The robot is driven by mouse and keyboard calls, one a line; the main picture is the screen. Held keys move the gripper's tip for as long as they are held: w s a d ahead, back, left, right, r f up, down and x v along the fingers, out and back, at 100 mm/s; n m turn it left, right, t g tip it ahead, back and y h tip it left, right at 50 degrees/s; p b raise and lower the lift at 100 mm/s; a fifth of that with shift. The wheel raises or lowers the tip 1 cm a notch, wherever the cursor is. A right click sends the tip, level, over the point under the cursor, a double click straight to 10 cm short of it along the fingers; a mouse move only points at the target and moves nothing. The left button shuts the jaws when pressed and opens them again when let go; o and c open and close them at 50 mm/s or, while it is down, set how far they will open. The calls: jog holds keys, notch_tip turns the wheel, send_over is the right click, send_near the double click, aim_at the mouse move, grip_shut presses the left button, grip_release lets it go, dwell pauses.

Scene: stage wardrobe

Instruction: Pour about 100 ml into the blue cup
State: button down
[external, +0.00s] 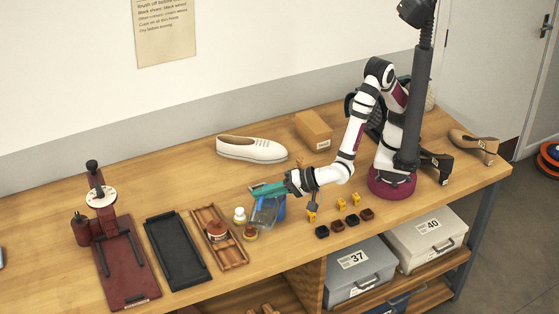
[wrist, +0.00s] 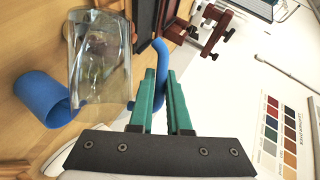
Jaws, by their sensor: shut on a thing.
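A clear jug (wrist: 98,60) with a blue handle (wrist: 158,60) is in my grip. My gripper (wrist: 160,74) is shut on the handle, with the two green fingers on either side of it. The jug (external: 264,212) looks tilted in the external view, just in front of the blue cup (external: 281,209). My gripper (external: 262,189) is level with the jug's upper part there. In the wrist view the blue cup (wrist: 38,96) is at the left, close beside the jug, its mouth toward the jug. The liquid level and any stream cannot be made out.
Small jars (external: 240,214) stand left of the jug, by a wooden tray (external: 232,253) and a black tray (external: 177,250). Small black, brown and yellow blocks (external: 338,225) lie to the right. A white shoe (external: 252,149) and a cardboard box (external: 313,129) are behind.

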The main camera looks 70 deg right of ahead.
aim_at(257, 209)
jog(key=shift+a+f+n+h, duration=0.8)
jog(key=shift+a+f+n, duration=0.1)
jog(key=shift+a, duration=0.4)
jog(key=shift+a+r+n+h, duration=0.65)
jog(key=shift+a+n+h, duration=0.05)
jog(key=shift+h, duration=0.1)
jog(key=shift+a+f+n, duration=0.3)
jog(key=shift+a, duration=0.15)
jog(key=a+f+n+h+b, duration=0.2)
jog(key=a+f+n+h, duration=0.2)
jog(key=a, duration=0.2)
jog(key=shift+f, duration=0.4)
